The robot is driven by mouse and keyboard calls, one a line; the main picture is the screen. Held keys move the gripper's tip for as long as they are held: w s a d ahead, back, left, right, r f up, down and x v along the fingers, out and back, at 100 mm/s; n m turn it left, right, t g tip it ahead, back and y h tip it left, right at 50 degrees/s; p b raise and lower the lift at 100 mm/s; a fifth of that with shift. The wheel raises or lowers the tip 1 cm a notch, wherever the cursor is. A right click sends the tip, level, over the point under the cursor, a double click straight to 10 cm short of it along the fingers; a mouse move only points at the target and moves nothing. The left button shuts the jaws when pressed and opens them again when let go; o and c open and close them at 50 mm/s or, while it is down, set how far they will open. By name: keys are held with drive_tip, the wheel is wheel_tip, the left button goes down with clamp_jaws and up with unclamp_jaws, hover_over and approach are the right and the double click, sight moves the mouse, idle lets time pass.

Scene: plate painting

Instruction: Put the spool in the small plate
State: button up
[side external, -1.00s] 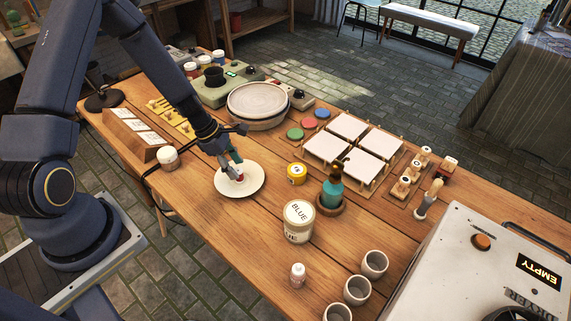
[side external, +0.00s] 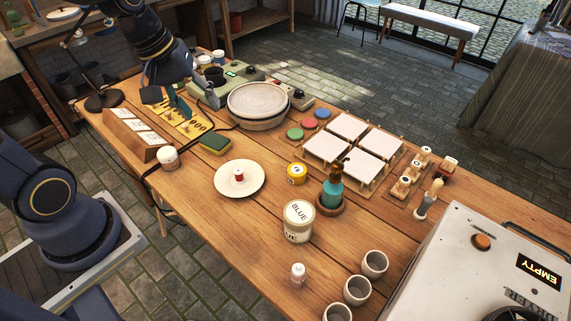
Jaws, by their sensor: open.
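The spool (side external: 239,176), small with a red band and pale ends, stands on the small white plate (side external: 225,188), near its middle. The plate lies flat on the wooden table. My gripper (side external: 196,102) is open and empty, well away from the plate, over the far left part of the table near the yellow tool mat. Nothing hides the spool or the plate.
A round turntable (side external: 258,103) stands behind the plate. A green and yellow sponge (side external: 214,144) lies between the plate and my gripper. A BLUE tub (side external: 298,221), a teal bottle (side external: 333,191) and white tiles (side external: 348,126) stand to the right. Bare wood surrounds the plate's front.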

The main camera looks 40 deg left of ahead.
drive_tip(key=s+d+r+m+t+y, duration=0.1)
drive_tip(key=s+r+m+t, duration=0.1)
drive_tip(key=s+r+m, duration=0.4)
drive_tip(key=s+m, duration=0.2)
drive_tip(key=m, duration=0.1)
drive_tip(key=shift+s+d+r, duration=0.15)
drive_tip(key=shift+s+r, duration=0.05)
drive_tip(key=shift+s, duration=0.2)
